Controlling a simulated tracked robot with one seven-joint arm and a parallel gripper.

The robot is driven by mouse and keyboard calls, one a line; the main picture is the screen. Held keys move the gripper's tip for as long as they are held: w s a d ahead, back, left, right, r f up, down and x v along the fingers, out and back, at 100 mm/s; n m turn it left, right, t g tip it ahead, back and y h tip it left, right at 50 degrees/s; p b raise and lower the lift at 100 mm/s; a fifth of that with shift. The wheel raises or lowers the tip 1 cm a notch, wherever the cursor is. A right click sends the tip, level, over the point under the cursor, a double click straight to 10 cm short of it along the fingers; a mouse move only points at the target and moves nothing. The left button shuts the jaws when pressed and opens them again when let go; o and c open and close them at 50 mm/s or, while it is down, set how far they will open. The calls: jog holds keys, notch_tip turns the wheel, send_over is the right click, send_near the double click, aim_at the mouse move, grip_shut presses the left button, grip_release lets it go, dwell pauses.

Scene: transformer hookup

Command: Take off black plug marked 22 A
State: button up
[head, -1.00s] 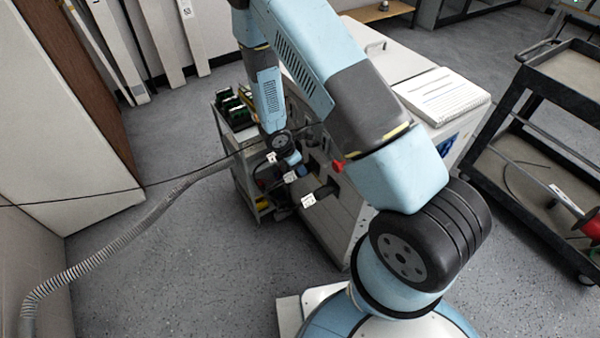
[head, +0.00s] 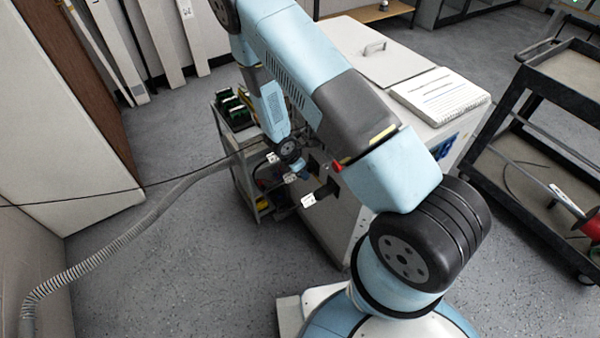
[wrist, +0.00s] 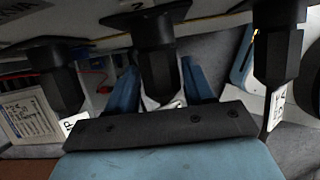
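Three black plugs hang from the transformer panel in the wrist view: a left plug (wrist: 58,82), a middle plug (wrist: 156,45) and a right plug (wrist: 278,58). The right plug's white tag (wrist: 277,105) ends in an A; its number is not clearly readable. The middle plug's tag (wrist: 165,103) is mostly hidden behind my gripper. My gripper (wrist: 158,80) has its blue fingers apart, one on each side of the middle plug, with gaps visible. In the head view a black plug (head: 327,189) with a white tag (head: 308,201) stands out near my gripper.
The white transformer cabinet (head: 335,232) stands ahead, with an open binder (head: 440,95) on top. A small shelf cart (head: 243,180) is behind its left side. A grey hose (head: 120,232) and a thin black cable cross the left. A black cart (head: 545,150) stands at right.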

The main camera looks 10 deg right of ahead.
jog(key=c, duration=0.8)
jog(key=o, duration=1.3)
jog(key=shift+c, duration=0.2)
jog(key=c, duration=0.3)
dwell(2.3)
jog(key=shift+c, duration=0.2)
jog(key=c, duration=1)
jog(key=shift+o, duration=0.2)
jog(key=shift+a, duration=0.1)
jog(key=shift+a, duration=0.15)
jog(key=shift+s+a, duration=0.2)
jog(key=shift+a, duration=0.45)
grip_shut()
jog(key=shift+s+a, duration=0.15)
